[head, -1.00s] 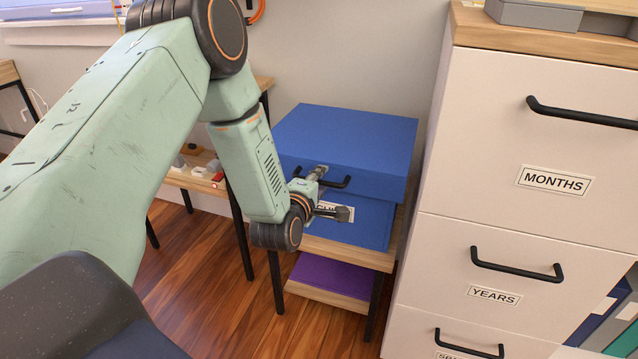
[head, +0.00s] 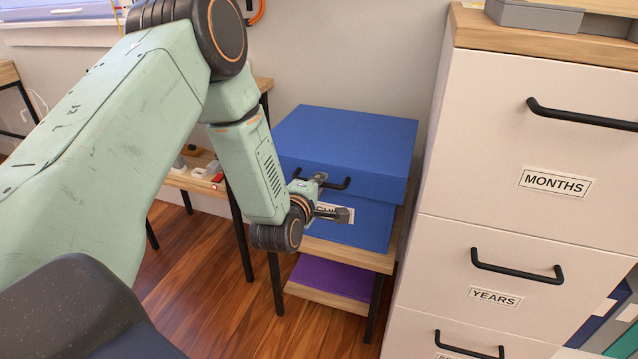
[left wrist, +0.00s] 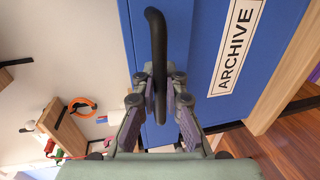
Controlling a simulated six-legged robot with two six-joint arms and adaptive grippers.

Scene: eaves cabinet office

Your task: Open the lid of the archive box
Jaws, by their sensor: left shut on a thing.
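The blue archive box (head: 362,226) stands on a small wooden shelf stand against the wall. Its blue lid (head: 345,138) sits on top and looks closed. A black bar handle (head: 338,184) is on the lid's front, and it also shows upright in the left wrist view (left wrist: 157,40). My left gripper (head: 319,179) is at the lid's front, shut on the handle; its fingers (left wrist: 160,80) are on either side of the bar in the left wrist view. The label reading ARCHIVE (left wrist: 238,45) is partly hidden by my gripper in the head view. My right gripper is out of view.
A white cabinet (head: 500,215) with labelled drawers and black handles stands close to the right of the box. A purple item (head: 332,278) lies on the lower shelf. A desk with small items is at the left. Bare wall is behind the box.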

